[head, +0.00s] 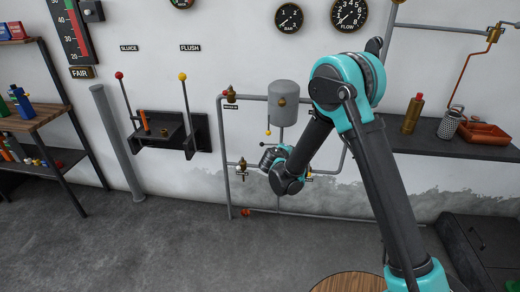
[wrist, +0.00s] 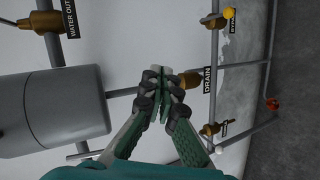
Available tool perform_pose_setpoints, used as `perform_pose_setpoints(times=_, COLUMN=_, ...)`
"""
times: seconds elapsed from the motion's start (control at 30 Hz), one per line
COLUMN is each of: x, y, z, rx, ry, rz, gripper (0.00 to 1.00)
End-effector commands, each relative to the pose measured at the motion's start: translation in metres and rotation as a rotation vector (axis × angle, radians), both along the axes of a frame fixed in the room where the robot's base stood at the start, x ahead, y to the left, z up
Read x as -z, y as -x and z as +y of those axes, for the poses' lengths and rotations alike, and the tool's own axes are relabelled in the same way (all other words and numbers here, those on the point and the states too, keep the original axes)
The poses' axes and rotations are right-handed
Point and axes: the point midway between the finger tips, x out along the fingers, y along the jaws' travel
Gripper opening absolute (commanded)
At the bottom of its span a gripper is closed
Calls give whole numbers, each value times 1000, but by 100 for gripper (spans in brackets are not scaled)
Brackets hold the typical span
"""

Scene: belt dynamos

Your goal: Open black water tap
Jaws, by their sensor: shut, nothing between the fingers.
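My gripper (wrist: 165,84) is shut and empty, in front of the pipes beside the grey tank (wrist: 55,112). In the head view my gripper (head: 265,171) is at the pipework below the tank (head: 287,100). A brass valve (wrist: 189,80) by the DRAIN label (wrist: 209,80) is right at the fingertips in the wrist view; its handle is hidden, and I cannot tell whether they touch. Another brass valve (wrist: 211,129) with a pale lever end (wrist: 218,148) sits on the same pipe.
A yellow-knobbed valve (wrist: 228,13) and a red handle (wrist: 271,103) are on nearby pipes. A WATER OUT valve (wrist: 44,23) is by the tank. The lever bracket (head: 165,132) stands left; a shelf (head: 455,142) is right. Open floor (head: 170,240) lies in front.

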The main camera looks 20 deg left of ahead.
Motion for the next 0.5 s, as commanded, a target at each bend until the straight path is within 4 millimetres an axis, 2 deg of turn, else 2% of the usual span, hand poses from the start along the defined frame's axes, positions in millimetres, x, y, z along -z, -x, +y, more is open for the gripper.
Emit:
perform_pose_setpoints(times=0.03, x=11, y=7, z=33, rx=-49, ry=28, rz=-34, gripper=0)
perform_pose_setpoints(times=0.1, x=23, y=17, z=67, rx=-107, ry=64, rz=-81, gripper=0)
perform_pose_setpoints(times=0.2, x=37, y=32, z=107, rx=-173, ry=106, rz=-140, gripper=0)
perform_pose_setpoints(times=0.33, x=50, y=48, z=140, rx=-229, ry=139, rz=-192, gripper=0)
perform_pose_setpoints(times=0.5, x=57, y=55, z=156, rx=-257, ry=157, rz=-218, gripper=0)
